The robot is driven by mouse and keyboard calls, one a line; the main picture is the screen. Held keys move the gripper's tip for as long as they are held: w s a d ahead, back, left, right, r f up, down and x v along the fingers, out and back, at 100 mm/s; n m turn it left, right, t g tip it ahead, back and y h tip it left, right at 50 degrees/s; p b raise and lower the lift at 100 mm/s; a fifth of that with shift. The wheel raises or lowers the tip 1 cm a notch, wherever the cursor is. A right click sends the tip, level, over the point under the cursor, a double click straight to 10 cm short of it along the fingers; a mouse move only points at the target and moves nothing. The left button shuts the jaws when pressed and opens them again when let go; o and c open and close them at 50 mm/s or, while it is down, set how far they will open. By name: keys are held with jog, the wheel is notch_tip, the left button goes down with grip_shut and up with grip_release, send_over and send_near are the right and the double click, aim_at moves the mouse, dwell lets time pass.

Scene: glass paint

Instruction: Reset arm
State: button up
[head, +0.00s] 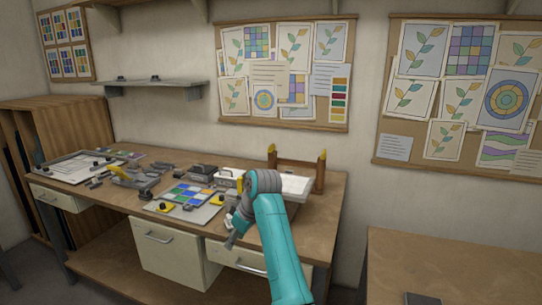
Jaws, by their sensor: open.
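My gripper (231,241) shows in the head view at the front edge of the workbench (318,218), in front of the drawers. It is small and partly turned away, and nothing shows held in it. My teal arm rises from the bottom of the view and bends over the bench's right part, with a grey joint above the edge. A board of coloured glass squares (187,194) lies on the bench left of my gripper. The arm hides part of the white tray (296,187) behind it.
Grey tools and small blocks (125,174) crowd the bench's left and middle. A wooden frame with yellow tips (320,170) stands behind the tray. A lower table (450,260) at the right is mostly bare, with a dark flat object (422,299) at its front.

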jog(key=s+d+f+m+t, duration=0.1)
jog(key=s+d+f, duration=0.15)
jog(key=f, duration=0.55)
jog(key=s+d+f+m+t, duration=0.1)
jog(key=s+d+f, duration=0.15)
jog(key=f, duration=0.55)
jog(key=s+d+f+m+t, duration=0.1)
jog(key=s+d+f+m, duration=0.15)
jog(key=f, duration=0.45)
jog(key=s+d+f+m+t+h, duration=0.1)
jog(key=s+d+f, duration=0.4)
jog(key=s+f, duration=0.25)
jog(key=s+d+f+m+t, duration=0.2)
jog(key=s+d+f, duration=0.4)
jog(key=s, duration=0.3)
jog(key=s+d+r+m+t+h, duration=0.1)
jog(key=s+d+t, duration=0.15)
jog(key=s, duration=0.85)
jog(key=s+d+r+m+t+h, duration=0.15)
jog(key=s+d, duration=0.25)
jog(key=s, duration=0.7)
jog(key=s+d+r+m+t, duration=0.1)
jog(key=s+r, duration=0.8)
jog(key=r, duration=0.1)
jog(key=s+d+r+m+t, duration=0.1)
jog(key=s+d+r, duration=0.1)
jog(key=s+r, duration=0.7)
jog(key=shift+d+r+h, duration=0.3)
jog(key=shift+r+h, duration=0.05)
jog(key=shift+h, duration=0.1)
